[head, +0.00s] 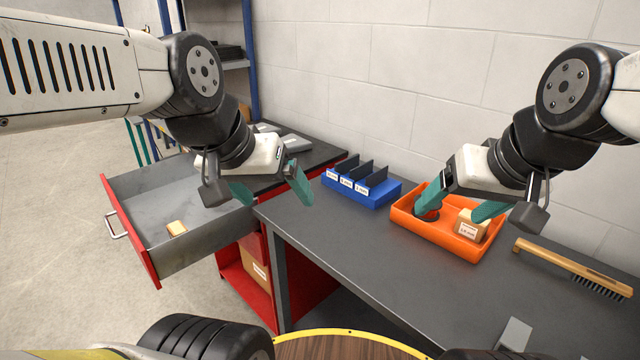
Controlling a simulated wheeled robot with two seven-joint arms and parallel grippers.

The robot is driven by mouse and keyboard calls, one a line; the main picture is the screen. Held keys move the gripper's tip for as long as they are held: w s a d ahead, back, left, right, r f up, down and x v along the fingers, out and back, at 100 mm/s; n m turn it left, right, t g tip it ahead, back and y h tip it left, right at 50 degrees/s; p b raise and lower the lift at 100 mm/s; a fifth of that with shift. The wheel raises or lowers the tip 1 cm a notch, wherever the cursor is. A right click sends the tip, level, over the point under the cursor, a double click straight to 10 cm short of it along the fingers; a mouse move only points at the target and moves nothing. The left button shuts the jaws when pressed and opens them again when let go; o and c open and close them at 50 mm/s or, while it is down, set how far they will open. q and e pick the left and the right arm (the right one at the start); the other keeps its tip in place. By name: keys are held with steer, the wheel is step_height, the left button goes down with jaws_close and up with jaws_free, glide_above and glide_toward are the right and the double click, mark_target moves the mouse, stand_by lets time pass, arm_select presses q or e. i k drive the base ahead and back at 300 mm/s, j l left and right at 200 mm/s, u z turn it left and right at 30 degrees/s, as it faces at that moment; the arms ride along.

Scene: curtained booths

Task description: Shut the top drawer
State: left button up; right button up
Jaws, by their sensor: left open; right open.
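The top drawer (187,250) is pulled far out of the red cabinet (243,287), at the left of the head view. Its front is red with a metal handle (114,226) facing left, and its inside is grey.
The grey workbench (390,250) holds a blue divided bin (362,190), the orange tray (446,243) with a labelled block (471,225), and a wire brush (573,268). A white block wall stands behind. Floor left of the drawer is clear. A box (254,262) sits inside the cabinet below.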

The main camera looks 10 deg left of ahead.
mark_target(145, 200)
steer(key=k+j+u, duration=0.2)
steer(key=u, duration=0.2)
steer(key=k+j+u, duration=0.15)
steer(key=j+u, duration=0.25)
steer(key=k+j+u, duration=0.1)
steer(key=j+u, duration=0.35)
steer(key=i+z, duration=0.35)
steer(key=i+j+z, duration=0.15)
steer(key=i+z, duration=0.15)
